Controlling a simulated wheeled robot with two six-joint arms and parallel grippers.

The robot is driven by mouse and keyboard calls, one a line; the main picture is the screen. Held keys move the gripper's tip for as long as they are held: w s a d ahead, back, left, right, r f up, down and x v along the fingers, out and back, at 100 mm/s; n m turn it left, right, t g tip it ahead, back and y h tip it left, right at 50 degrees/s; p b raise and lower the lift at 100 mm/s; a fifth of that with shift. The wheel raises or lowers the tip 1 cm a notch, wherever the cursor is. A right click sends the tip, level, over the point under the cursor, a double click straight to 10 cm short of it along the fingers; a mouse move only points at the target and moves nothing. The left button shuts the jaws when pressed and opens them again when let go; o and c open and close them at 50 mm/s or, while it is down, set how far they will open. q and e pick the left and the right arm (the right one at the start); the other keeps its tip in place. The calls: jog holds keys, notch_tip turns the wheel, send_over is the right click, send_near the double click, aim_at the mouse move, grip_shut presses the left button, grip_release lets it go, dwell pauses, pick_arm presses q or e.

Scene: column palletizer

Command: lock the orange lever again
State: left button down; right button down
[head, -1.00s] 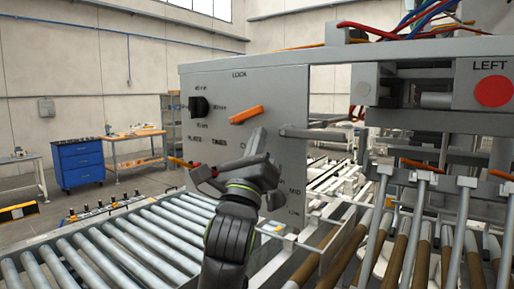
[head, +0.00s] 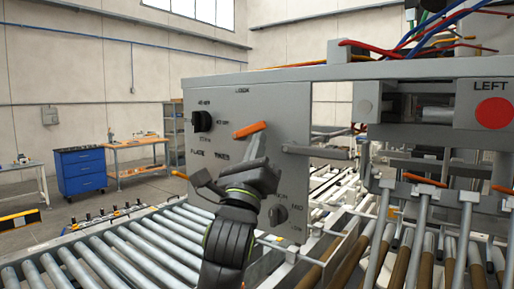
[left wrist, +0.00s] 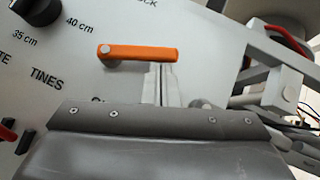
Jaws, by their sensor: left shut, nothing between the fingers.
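The orange lever (head: 250,130) is on the grey control panel (head: 300,100), below the word LOCK. In the head view it lies with its right end a little higher than its left. In the left wrist view the lever (left wrist: 145,54) lies nearly level, with a round pivot at its left end. My left gripper (head: 257,145) is shut and empty. Its fingertips, also in the left wrist view (left wrist: 163,80), are just under the lever's free right half. I cannot tell whether they touch it. My right gripper is not in view.
A black knob (head: 202,121) is at the panel's upper left and another knob (head: 278,214) at its lower right. Grey rollers (head: 120,245) run in front on the left. A red round button (head: 494,113) marked LEFT is at the right.

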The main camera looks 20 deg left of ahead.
pick_arm(q)
jog(key=shift+r, duration=0.35)
jog(key=shift+r+p, duration=0.4)
jog(key=shift+r, duration=0.55)
jog(key=shift+a+r, duration=0.2)
jog(key=shift+r, duration=0.6)
jog(key=shift+w+a+r+p, duration=0.1)
jog(key=shift+a+r+p, duration=0.15)
jog(key=shift+r, duration=0.25)
jog(key=shift+w+a+r+p, duration=0.1)
jog(key=shift+a+r+p, duration=0.15)
jog(key=shift+r, duration=0.2)
jog(key=shift+w+a+r, duration=0.35)
jog(key=shift+a+r, duration=0.25)
jog(key=shift+a, duration=0.25)
jog(key=shift+w, duration=0.1)
